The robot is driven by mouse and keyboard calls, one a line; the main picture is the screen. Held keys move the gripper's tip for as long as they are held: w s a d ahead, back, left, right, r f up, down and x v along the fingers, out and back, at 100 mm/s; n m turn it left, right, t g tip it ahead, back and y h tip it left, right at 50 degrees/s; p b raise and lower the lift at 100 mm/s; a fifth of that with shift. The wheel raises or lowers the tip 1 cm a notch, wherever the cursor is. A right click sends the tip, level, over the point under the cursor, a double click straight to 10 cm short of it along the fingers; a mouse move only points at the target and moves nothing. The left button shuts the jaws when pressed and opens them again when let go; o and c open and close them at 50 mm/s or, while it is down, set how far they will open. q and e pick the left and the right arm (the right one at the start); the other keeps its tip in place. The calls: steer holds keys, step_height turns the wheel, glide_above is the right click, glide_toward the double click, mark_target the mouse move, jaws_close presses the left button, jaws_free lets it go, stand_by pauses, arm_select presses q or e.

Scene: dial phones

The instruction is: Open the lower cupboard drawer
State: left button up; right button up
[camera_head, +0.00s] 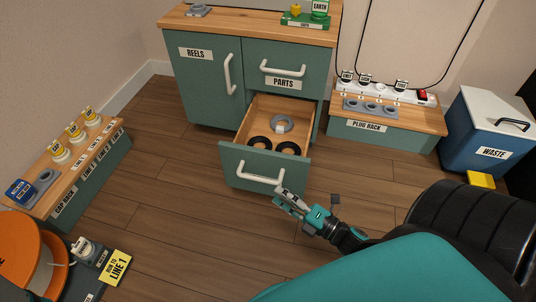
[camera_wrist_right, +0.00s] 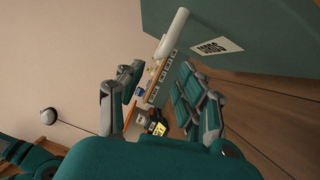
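The cupboard (camera_head: 207,85) stands at the top middle of the head view. Its lower drawer (camera_head: 235,173) is pulled out, and several dark and grey rings lie inside. A white bar handle (camera_head: 262,178) is on its front. My right gripper (camera_head: 281,197) is close to the right end of this handle in the head view. In the right wrist view, my right gripper's fingers (camera_wrist_right: 160,85) are spread apart, with a white handle (camera_wrist_right: 172,34) just beyond their tips. I see nothing held between them.
The upper drawer (camera_head: 287,66) marked PARTS and the REELS door (camera_head: 205,80) are shut. A low plug rack (camera_head: 385,134) and a waste bin (camera_head: 487,130) stand at right. A low bench (camera_head: 105,160) stands at left.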

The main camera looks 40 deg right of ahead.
steer(key=shift+v, duration=1.45)
